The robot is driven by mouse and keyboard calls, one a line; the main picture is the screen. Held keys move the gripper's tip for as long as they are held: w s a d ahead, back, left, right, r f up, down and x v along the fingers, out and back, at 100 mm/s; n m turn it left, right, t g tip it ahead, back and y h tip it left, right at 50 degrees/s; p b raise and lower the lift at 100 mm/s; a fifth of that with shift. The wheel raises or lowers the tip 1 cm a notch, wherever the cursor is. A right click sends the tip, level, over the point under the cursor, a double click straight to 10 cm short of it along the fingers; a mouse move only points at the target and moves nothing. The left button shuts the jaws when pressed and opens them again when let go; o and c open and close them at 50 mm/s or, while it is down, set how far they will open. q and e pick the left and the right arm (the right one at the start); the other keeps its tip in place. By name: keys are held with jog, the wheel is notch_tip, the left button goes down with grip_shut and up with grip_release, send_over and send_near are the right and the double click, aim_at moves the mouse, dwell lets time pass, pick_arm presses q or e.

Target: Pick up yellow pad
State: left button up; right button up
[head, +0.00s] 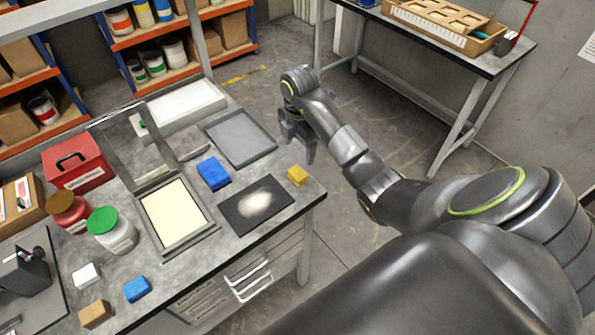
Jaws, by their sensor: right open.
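The yellow pad (297,176) is a small block lying at the right end of the grey workbench, at the right corner of a black mat (262,222) with a pale dusty patch. My right gripper (298,155) is open and points down, a little beyond and above the yellow pad in the picture. No thing shows between its fingers. The pad is apart from the fingers and fully in view. My left gripper is not in view.
A blue block (213,173), a grey tray (240,137) and a framed cream panel (172,212) lie near the mat. Jars, a red toolbox (76,160) and small blocks fill the bench's left side. Floor is open beyond the bench's right end.

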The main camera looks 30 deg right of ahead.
jog(key=b, duration=0.3)
send_over(297, 172)
jog(key=f, duration=0.4)
jog(key=shift+d+f, duration=0.15)
jog(key=shift+d, duration=0.15)
jog(key=shift+f+p, duration=0.3)
jog(key=shift+p, duration=0.1)
jog(key=f, duration=0.1)
jog(key=f+p, duration=0.1)
jog(key=f, duration=0.1)
jog(key=shift+s+a+f+p, duration=0.1)
jog(key=shift+a+f+p, duration=0.1)
jog(key=shift+a+p, duration=0.1)
jog(key=shift+f, duration=0.6)
jog(key=c, duration=1)
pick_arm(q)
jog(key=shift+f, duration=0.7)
pick_arm(e)
jog(key=shift+c, duration=0.2)
jog(key=shift+r, duration=0.1)
